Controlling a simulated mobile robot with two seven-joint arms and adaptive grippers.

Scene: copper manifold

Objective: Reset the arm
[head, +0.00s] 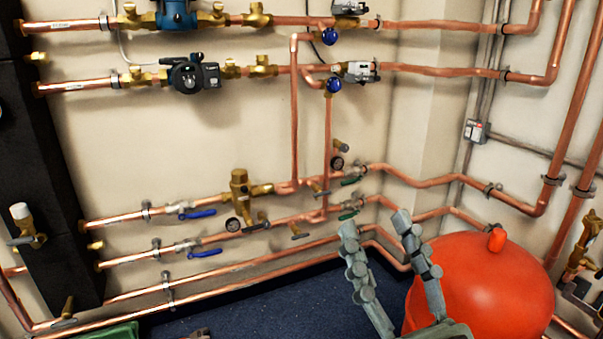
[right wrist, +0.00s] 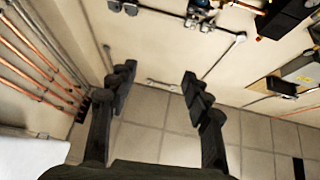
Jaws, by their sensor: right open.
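My right gripper (head: 377,230) is in the lower right of the head view, pointing up, with its two fingers spread apart. Nothing is between the fingers. It appears in front of the lower copper pipes and to the left of the red tank. My left gripper does not show in either view.
A red tank (head: 490,290) stands at the lower right. Copper pipes (head: 440,70) with brass fittings, blue-handled valves (head: 198,214) and a dark pump (head: 190,76) run along the beige wall. Dark blue floor (head: 270,308) shows below. A green object (head: 105,333) is at the lower left.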

